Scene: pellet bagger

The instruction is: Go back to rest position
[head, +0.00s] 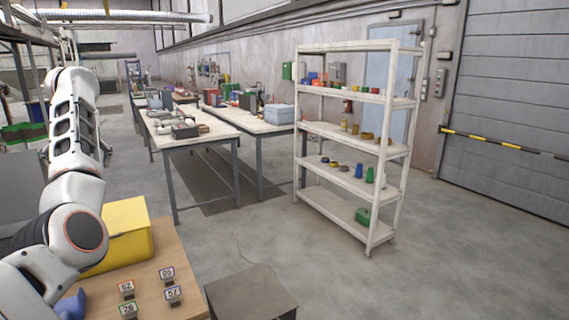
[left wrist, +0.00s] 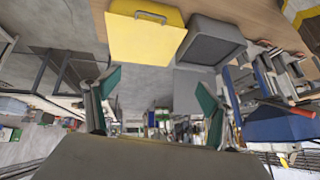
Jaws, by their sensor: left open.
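My left arm comes in from the left of the head view and is raised, its upper part pointing up beside the wooden table (head: 190,262). Its gripper cannot be made out in the head view. In the left wrist view my left gripper (left wrist: 158,85) shows two green-padded fingers spread wide apart, with nothing between them. My right arm and gripper are in neither view.
A yellow box (head: 128,232) and several numbered tags (head: 172,293) are on the wooden table. A dark box-like block (head: 252,290) stands right of it. A white shelf (head: 388,170) and long workbenches (head: 205,137) stand farther off. Open floor lies between.

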